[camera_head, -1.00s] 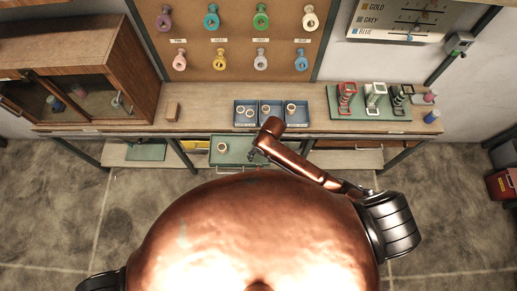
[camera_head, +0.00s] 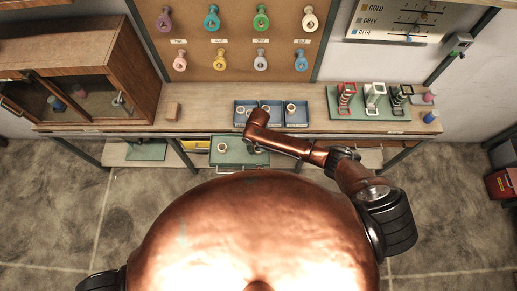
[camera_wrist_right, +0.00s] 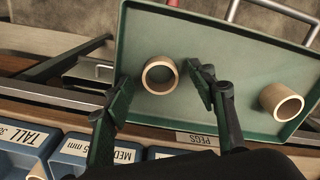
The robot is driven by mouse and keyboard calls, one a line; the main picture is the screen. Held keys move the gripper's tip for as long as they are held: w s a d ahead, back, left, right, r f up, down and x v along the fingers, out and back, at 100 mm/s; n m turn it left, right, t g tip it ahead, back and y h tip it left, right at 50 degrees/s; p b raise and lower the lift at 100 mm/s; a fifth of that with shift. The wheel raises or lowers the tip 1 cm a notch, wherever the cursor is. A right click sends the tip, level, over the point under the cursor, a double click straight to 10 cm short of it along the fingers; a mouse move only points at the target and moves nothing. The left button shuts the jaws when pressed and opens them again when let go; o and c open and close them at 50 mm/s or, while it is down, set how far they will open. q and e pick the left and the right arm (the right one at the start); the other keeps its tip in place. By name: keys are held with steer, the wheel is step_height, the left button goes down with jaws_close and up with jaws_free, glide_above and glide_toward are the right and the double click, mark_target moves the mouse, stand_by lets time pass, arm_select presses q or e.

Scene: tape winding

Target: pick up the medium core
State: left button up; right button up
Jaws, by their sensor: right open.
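Two tan ring-shaped cores stand in the green tray in the right wrist view. One core (camera_wrist_right: 160,75) is between the fingertips of my right gripper (camera_wrist_right: 163,82); the other core (camera_wrist_right: 281,101) is off to the right. The gripper is open, and I see no clear contact with the near core. In the head view my right gripper (camera_head: 250,148) hangs over the green tray (camera_head: 232,160), with one core (camera_head: 222,147) left of it. The near core is hard to make out there. I cannot tell from looks which core is medium. My left gripper is out of view.
Blue bins (camera_wrist_right: 72,150) labelled TALL and MED line the bench edge beside the green tray. A core (camera_head: 291,108) sits in the right bin; my arm partly covers the bins. A green board (camera_head: 370,113) with stands is further right. A wooden cabinet (camera_head: 130,60) stands left.

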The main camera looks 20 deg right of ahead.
steer(key=shift+f, duration=0.4)
steer(key=shift+c, duration=0.2)
steer(key=c, duration=0.8)
steer(key=shift+r, duration=0.15)
